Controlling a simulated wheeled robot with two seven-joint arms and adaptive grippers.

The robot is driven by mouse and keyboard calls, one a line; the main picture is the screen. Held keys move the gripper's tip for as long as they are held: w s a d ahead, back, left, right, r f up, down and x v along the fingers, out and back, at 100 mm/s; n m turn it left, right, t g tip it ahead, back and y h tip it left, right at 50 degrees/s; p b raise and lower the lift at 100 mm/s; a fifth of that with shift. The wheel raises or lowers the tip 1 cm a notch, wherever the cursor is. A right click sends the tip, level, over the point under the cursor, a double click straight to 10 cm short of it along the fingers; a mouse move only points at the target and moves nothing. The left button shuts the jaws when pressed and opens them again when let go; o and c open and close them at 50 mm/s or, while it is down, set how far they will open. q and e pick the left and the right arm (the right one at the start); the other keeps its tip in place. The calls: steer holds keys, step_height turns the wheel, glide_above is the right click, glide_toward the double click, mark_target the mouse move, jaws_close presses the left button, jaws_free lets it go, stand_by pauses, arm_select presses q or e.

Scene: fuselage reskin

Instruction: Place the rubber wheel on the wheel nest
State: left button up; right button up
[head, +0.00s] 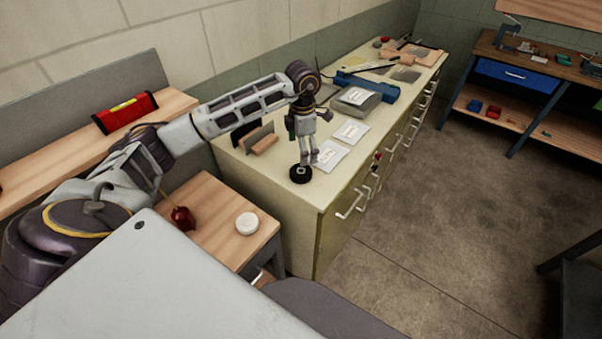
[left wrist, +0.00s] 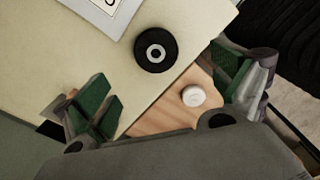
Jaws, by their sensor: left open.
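The rubber wheel (head: 301,174), a black disc with a pale hub, lies flat near the front corner of the pale green cabinet top. In the left wrist view the wheel (left wrist: 155,49) lies ahead of the space between my fingers. My left gripper (head: 308,161) points down just above and behind the wheel; its green-padded fingers (left wrist: 170,86) are spread wide with nothing between them. A white round piece (head: 247,223) sits on the lower wooden stand; I cannot tell whether it is the wheel nest. It also shows in the left wrist view (left wrist: 193,96). My right gripper is out of view.
White labelled packets (head: 330,155) lie close behind the wheel on the cabinet top (head: 290,205). A grey box (head: 356,99) and a blue tool (head: 368,84) lie farther back. A dark red object (head: 183,218) stands on the wooden stand (head: 213,195).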

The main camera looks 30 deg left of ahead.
arm_select(q)
glide_above(301, 170)
steer(key=shift+s+d+f, duration=0.1)
steer(key=shift+d+f, duration=0.1)
steer(key=shift+f, duration=1)
steer(key=shift+s+d+f, duration=0.1)
steer(key=shift+d+f, duration=0.05)
steer(key=shift+f, duration=1.05)
steer(key=shift+p, duration=0.3)
steer(key=shift+w+a+f+p, duration=0.15)
steer(key=shift+f+p, duration=0.2)
steer(key=shift+f, duration=0.45)
steer(key=shift+a+f+p, duration=0.1)
steer(key=shift+f+p, duration=0.3)
steer(key=shift+f, duration=1.4)
steer(key=shift+w, duration=0.1)
steer(key=c, duration=1.4)
steer(key=shift+o, duration=0.2)
steer(key=shift+r, duration=0.1)
